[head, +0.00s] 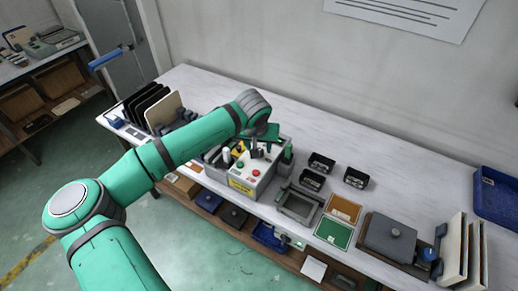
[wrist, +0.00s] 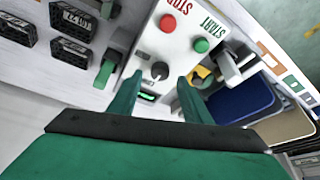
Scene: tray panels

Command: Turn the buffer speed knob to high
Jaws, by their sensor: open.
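The grey-white control box (head: 246,187) stands on the bench, with a yellow label on its front. In the wrist view its panel (wrist: 150,42) carries a red STOP button (wrist: 168,23), a green START button (wrist: 201,45) and a dark round knob (wrist: 159,70) with a light pointer mark. A small green-lit display (wrist: 148,96) sits beside the knob. My gripper (wrist: 160,78) is open, with one green finger on each side of the knob in this view. I cannot tell whether the fingers touch it. The markings around the knob are too small to read.
Black bins (head: 321,162) and a grey tray fixture (head: 298,206) stand right of the box. A green upright part (wrist: 108,66) stands close beside it. Orange and green cards (head: 333,232) lie farther right. The bench's back strip is clear.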

